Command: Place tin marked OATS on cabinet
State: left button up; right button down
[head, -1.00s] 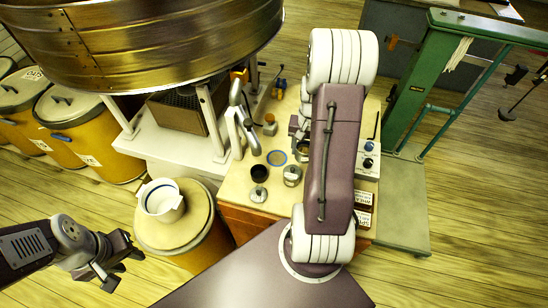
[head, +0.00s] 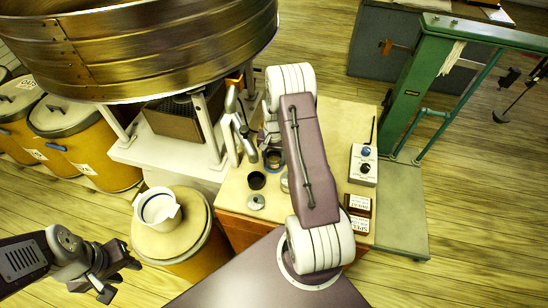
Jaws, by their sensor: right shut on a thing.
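My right gripper (head: 270,139) is shut on a small round open-topped tin (head: 273,160) with a dark inside. It holds the tin over the left part of the pale cabinet top (head: 335,122), at the blue ring. I cannot tell whether the tin touches the top, and no OATS marking is readable. My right arm hides the middle of the cabinet. My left gripper (head: 119,280) is open and empty, low at the left, away from the cabinet.
A dark cup (head: 257,180) and a metal lid-like disc (head: 256,202) stand close to the held tin. A knobbed box (head: 364,166) and label blocks (head: 357,214) are at right. A white tub (head: 158,207) sits on a barrel at left. A large metal drum (head: 140,45) overhangs.

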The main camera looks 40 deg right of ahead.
jog(key=c, duration=0.6)
grip_release()
jog(key=shift+f, duration=0.1)
jog(key=shift+r, duration=0.4)
notch_tip(320, 180, up, 12)
jog(key=shift+f, duration=0.2)
